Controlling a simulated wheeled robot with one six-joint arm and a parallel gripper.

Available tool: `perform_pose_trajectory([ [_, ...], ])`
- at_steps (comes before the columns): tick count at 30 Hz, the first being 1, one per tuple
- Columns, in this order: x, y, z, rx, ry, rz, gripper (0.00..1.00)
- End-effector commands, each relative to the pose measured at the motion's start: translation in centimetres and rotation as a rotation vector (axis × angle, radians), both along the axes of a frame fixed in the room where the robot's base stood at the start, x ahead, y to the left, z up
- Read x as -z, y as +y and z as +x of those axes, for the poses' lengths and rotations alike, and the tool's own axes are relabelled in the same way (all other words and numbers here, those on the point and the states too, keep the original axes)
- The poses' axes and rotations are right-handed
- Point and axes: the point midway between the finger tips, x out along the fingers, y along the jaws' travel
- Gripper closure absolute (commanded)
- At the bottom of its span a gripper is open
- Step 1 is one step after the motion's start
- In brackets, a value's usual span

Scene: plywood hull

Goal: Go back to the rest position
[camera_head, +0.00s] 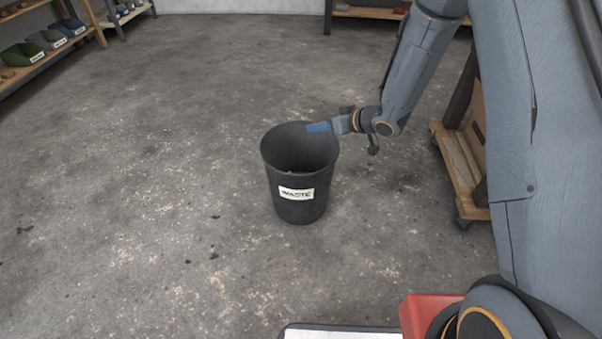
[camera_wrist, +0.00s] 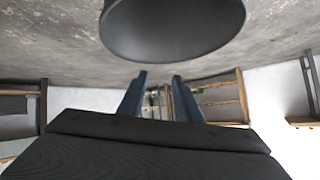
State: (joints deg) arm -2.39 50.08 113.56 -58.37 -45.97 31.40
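My gripper (camera_head: 318,127) is at the end of my outstretched arm, over the upper right rim of the black waste bin in the head view. In the wrist view its two blue fingers (camera_wrist: 159,95) stand apart with nothing between them. The bin (camera_head: 297,208) stands upright on the floor and has a white label reading WASTE. Something lies low inside it, too dark to make out. The bin also shows at the top of the wrist view (camera_wrist: 170,40).
A wooden shelf (camera_head: 45,58) with labelled shoes or similar goods stands at the upper left. A wooden cart (camera_head: 462,175) on casters is at the right, partly behind my arm. The concrete floor (camera_head: 130,180) left of the bin is clear apart from small specks.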

Motion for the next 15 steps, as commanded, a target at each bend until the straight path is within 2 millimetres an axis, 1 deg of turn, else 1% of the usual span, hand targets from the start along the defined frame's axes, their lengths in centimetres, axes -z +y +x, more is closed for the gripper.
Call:
perform_pose_trajectory([
  [1, -0.7, -0.6, -0.4, 0.002, -0.001, 0.0, 0.69],
  [6, -1.5, -1.6, -1.4, 0.0, -0.001, 0.001, 0.69],
  [15, -1.6, -1.9, -1.6, -0.001, 0.0, 0.001, 0.69],
])
